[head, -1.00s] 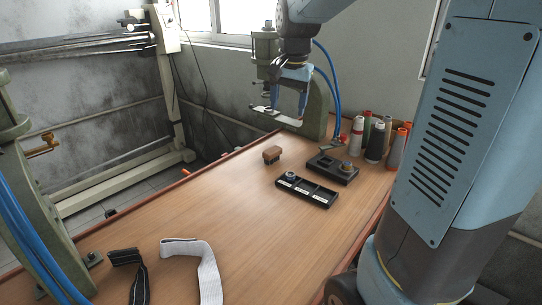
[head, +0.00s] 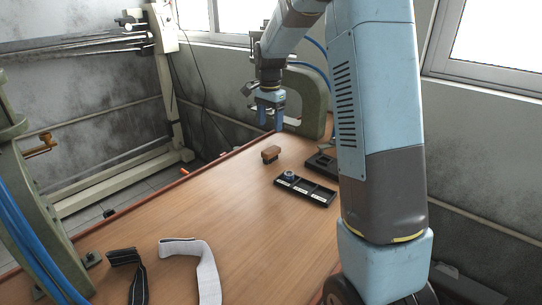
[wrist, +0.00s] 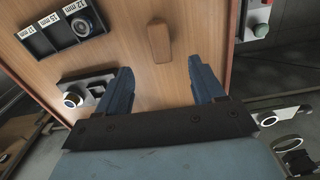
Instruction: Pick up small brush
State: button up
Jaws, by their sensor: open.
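The small brush (head: 270,153) has a brown wooden back and dark bristles and stands bristles down on the wooden table. In the wrist view the brush (wrist: 158,41) shows from above, beyond the fingertips and roughly between their lines. My gripper (head: 270,125) hangs fingers down above the table, just above and behind the brush in the head view. In the wrist view my gripper (wrist: 160,75) has its two blue fingers wide apart with nothing between them. The brush is apart from both fingers.
A black compartment tray (head: 305,190) holding a round part lies right of the brush. A dark fixture (head: 322,163) is partly behind my arm. A green press frame (head: 312,105) stands behind. White (head: 205,262) and black straps (head: 130,268) lie in front. The table's middle is clear.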

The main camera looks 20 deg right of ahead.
aim_at(271, 149)
notch_tip(271, 149, down, 7)
jog(key=shift+f, duration=0.1)
jog(key=shift+w+d+f, duration=0.1)
jog(key=shift+d+f, duration=0.05)
jog(key=shift+f, duration=1.1)
jog(key=shift+w+d+f, duration=0.1)
jog(key=shift+f, duration=1.15)
jog(key=shift+c, duration=0.5)
jog(key=c, duration=1)
jog(key=shift+r, duration=0.15)
